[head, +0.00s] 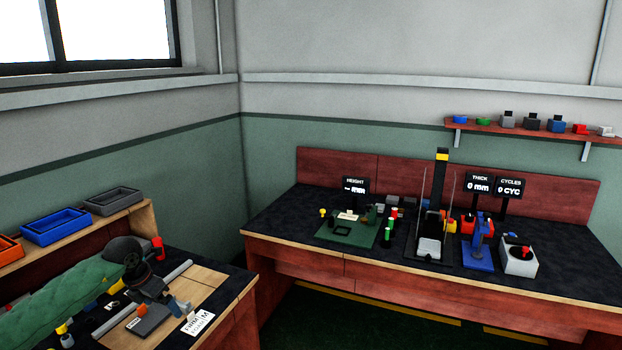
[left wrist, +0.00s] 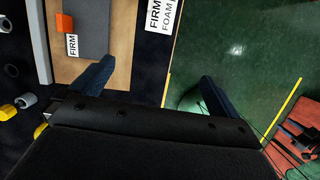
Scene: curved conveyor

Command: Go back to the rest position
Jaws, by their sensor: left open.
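My left gripper (head: 177,304) is over the near-left bench in the head view, its arm in a green sleeve coming in from the left. In the left wrist view its two blue fingers (left wrist: 158,78) are spread wide with nothing between them. A grey slab labelled FIRM (head: 150,322) lies on a wooden board (head: 206,283) close to the gripper, apart from the fingers in the wrist view. An orange block (left wrist: 65,23) is beside it. My right gripper is not in view.
A white FIRM FOAM card (head: 198,322) is at the board's front. Blue (head: 52,233) and grey (head: 112,208) trays stand on a shelf behind. A red post (head: 158,248) stands near the bench's back corner. The far bench (head: 285,228) holds several gauges. Floor (head: 330,320) between benches is clear.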

